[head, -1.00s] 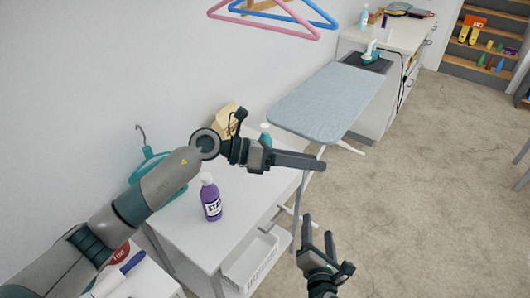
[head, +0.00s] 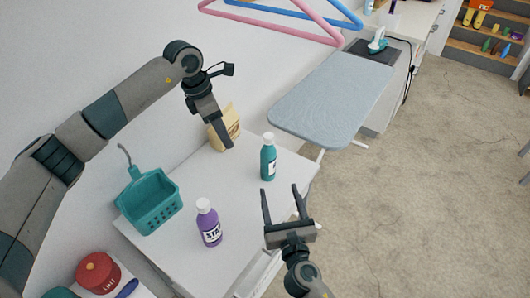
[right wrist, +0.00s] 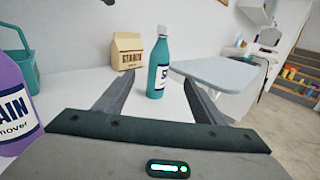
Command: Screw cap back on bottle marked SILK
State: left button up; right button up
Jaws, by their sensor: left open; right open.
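A teal bottle (head: 268,160) stands upright near the right end of the white table. In the right wrist view the teal bottle (right wrist: 158,70) shows a white label starting with "S"; the rest is unclear. Its top looks pale, and I cannot tell whether that is a cap. No loose cap is visible. My right gripper (head: 281,190) is open and empty, its fingers pointing toward the bottle, apart from it. My left gripper (head: 228,145) is open, pointing down in front of the paper bag; its fingers overlap in the head view.
A purple bottle (head: 209,224) marked STAIN stands left of my right gripper, with a teal basket (head: 150,200) beyond it. A STARCH paper bag (head: 225,125) stands by the wall. An ironing board (head: 330,100) lies past the table.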

aim_at(270, 159)
jog(key=w+a, duration=0.1)
jog(key=w, duration=0.4)
jog(key=w+a, duration=0.1)
jog(key=w, duration=0.5)
jog(key=w+a, duration=0.1)
jog(key=w, duration=0.4)
jog(key=shift+w+a+r, duration=0.2)
jog(key=shift+w+r, duration=0.05)
jog(key=shift+w, duration=0.1)
jog(key=shift+c, duration=0.7)
grip_shut()
